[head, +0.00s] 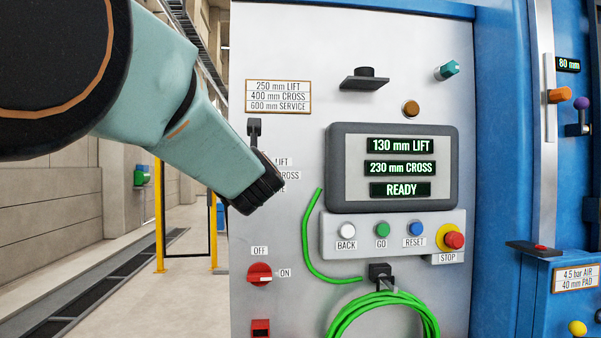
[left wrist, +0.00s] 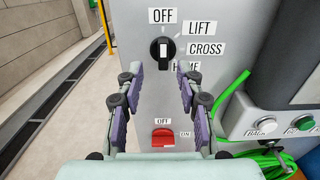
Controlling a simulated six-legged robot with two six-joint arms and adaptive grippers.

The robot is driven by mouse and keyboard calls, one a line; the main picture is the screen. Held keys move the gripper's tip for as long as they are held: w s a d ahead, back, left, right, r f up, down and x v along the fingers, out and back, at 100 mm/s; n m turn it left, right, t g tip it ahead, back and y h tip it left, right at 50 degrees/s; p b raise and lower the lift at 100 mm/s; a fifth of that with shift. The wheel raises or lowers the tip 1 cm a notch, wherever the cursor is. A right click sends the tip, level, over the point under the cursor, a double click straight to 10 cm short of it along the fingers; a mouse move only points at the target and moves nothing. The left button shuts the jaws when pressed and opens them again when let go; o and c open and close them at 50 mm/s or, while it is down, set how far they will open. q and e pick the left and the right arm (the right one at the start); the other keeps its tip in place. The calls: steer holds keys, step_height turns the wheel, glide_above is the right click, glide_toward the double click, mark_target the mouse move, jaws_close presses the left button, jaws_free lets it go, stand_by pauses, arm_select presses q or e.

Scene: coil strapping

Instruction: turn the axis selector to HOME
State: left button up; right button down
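The axis selector (left wrist: 162,50) is a round black knob with a white bar on a grey panel in the left wrist view. Its white bar stands about upright, in line with the OFF label above it. LIFT, CROSS and HOME labels run down its right side, with HOME partly covered by a finger. My left gripper (left wrist: 161,75) is open, its two purple-padded fingers apart on either side below the knob, with nothing between them. In the head view my left gripper (head: 257,190) is in front of the panel and hides the selector. My right gripper is in neither view.
A red OFF/ON switch (head: 260,274) sits below my left gripper. A screen (head: 392,167) reads 130 mm LIFT, 230 mm CROSS, READY. Below it are buttons and a red STOP knob (head: 454,240). A green cable (head: 308,240) hangs right of my gripper.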

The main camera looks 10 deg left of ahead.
arm_select(q)
steer(key=p+x, duration=0.2)
steer(key=x, duration=0.3)
steer(key=shift+w+d+r+p, duration=0.15)
steer(key=shift+w+d+p, duration=0.15)
steer(key=shift+w+p, duration=0.1)
steer(key=shift+w+a, duration=0.1)
steer(key=c, duration=0.3)
steer(key=shift+a, duration=0.25)
steer(key=shift+c, duration=1.4)
steer(key=shift+d, duration=0.15)
jaws_close()
